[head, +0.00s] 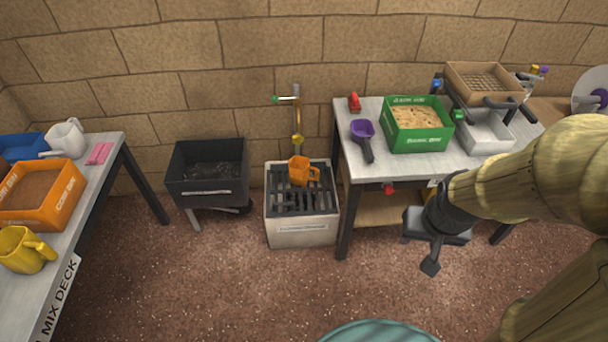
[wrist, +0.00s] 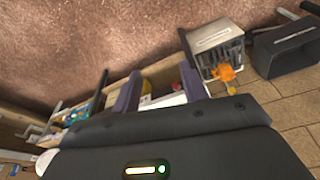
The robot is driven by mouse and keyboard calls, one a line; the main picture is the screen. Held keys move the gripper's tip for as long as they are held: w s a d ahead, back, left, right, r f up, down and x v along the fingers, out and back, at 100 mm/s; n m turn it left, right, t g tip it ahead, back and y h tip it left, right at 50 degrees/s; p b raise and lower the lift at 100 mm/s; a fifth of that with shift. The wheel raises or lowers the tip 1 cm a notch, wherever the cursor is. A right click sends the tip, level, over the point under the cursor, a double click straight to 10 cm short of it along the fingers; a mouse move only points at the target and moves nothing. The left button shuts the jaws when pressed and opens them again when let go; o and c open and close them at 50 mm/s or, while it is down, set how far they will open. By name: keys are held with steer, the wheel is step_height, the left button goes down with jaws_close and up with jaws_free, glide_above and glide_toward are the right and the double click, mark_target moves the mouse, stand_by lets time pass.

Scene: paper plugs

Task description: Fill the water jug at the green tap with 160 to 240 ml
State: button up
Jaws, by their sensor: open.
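An orange jug (head: 299,171) stands upright on the dark slotted grate of a pale drain box (head: 300,228). A brass tap (head: 297,138) with a green-tipped lever (head: 276,99) rises on the wall side, and its spout is close above the jug. The water level in the jug cannot be told. My gripper (head: 420,246) is open and empty, in front of the right workbench, to the right of the jug and apart from it. In the wrist view the gripper (wrist: 157,88) has its fingers spread, with the jug (wrist: 225,73) beyond them.
The right workbench (head: 372,172) carries a green box (head: 416,140), a purple scoop (head: 363,130) and trays. A black bin (head: 207,172) stands left of the drain. The left table holds a yellow jug (head: 25,250), a white jug (head: 66,138) and an orange box. Open floor lies in front.

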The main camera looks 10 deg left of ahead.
stand_by(0.3)
steer(key=shift+r, duration=0.25)
steer(key=c, duration=0.6)
steer(key=w+p+v, duration=0.1)
steer(key=p+v, duration=0.4)
steer(key=p, duration=0.1)
steer(key=w+p+v, duration=0.1)
steer(key=p+v, duration=0.5)
steer(key=w+r+p+v, duration=0.1)
steer(key=w+p+v, duration=0.1)
steer(key=p+v, duration=0.4)
steer(key=shift+s+r, duration=0.1)
jaws_close()
steer(key=shift+a, duration=0.15)
